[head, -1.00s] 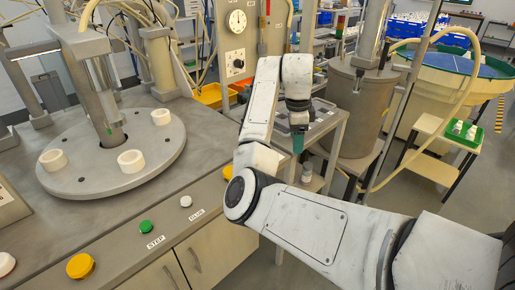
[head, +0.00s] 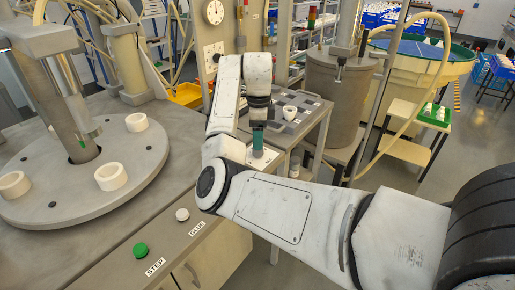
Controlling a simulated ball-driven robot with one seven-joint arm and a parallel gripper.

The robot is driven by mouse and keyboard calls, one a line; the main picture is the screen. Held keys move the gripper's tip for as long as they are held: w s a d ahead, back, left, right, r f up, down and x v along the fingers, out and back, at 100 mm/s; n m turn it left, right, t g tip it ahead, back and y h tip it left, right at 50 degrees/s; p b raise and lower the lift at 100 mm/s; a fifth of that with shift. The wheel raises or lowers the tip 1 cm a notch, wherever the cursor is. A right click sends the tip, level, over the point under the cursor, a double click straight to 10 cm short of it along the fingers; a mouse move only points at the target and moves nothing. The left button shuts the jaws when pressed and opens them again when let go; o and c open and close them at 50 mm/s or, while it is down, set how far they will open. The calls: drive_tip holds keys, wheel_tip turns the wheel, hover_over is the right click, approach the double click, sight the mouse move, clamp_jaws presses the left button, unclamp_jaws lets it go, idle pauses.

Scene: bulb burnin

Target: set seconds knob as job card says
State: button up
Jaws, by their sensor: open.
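A grey upright cabinet at the back carries a round white dial (head: 213,12) with a dark hand. Below it is a white square plate (head: 213,50) with a control on it. My arm covers the plate's lower part, so the setting cannot be read. I cannot tell whether this is the seconds knob. My gripper (head: 257,142), with a teal end, points down in front of the cabinet and to its right, apart from the plate. It is open, though the gap between its fingers does not show. No job card can be read.
A grey side table (head: 318,112) holds a white cup (head: 290,112). On the left, a round turntable (head: 70,200) carries white rings. A green button (head: 140,250) and a white one (head: 182,214) line the bench edge.

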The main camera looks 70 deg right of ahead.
drive_tip(key=shift+f, duration=2.05)
drive_tip(key=c, duration=1)
drive_tip(key=shift+c, duration=0.2)
